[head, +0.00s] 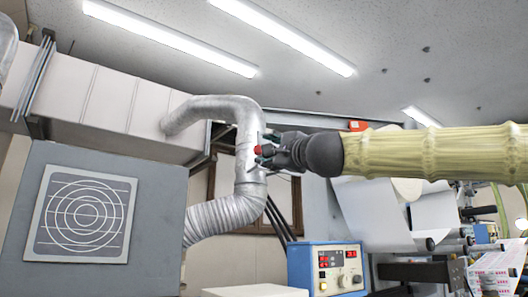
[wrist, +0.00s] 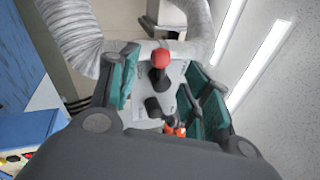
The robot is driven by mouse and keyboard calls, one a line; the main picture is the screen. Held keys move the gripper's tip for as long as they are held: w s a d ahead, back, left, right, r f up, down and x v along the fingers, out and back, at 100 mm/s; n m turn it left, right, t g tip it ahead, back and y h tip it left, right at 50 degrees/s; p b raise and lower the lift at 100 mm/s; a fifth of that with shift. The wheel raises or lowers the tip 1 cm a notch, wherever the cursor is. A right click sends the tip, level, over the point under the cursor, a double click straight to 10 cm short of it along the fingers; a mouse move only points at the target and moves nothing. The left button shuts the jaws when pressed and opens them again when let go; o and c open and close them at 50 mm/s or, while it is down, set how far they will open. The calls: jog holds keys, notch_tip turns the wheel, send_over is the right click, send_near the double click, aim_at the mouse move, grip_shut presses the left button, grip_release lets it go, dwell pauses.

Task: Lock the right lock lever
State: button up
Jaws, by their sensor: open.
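My gripper (head: 268,151) is at the end of the pale-yellow-sleeved arm, pointing left in the head view, in front of the silver duct. In the wrist view its two teal-padded fingers (wrist: 162,65) are spread apart. A lever with a red knob (wrist: 160,57) on a dark stem shows between them, on a light grey plate (wrist: 143,100). The red knob also shows at the fingertips in the head view (head: 257,149). A black knob (wrist: 153,107) sits below it on the plate. I cannot tell whether the fingers touch the red knob, or which lever is the right lock lever.
A silver duct (head: 222,211) bends behind my gripper. A grey cabinet (head: 150,180) with a round fan grille stands left. A blue control box (head: 328,268) is below, and white web sheets (head: 372,208) hang at right. Small orange-red parts (wrist: 175,128) show near my palm.

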jog(key=shift+v, duration=3)
jog(key=shift+f, duration=0.1)
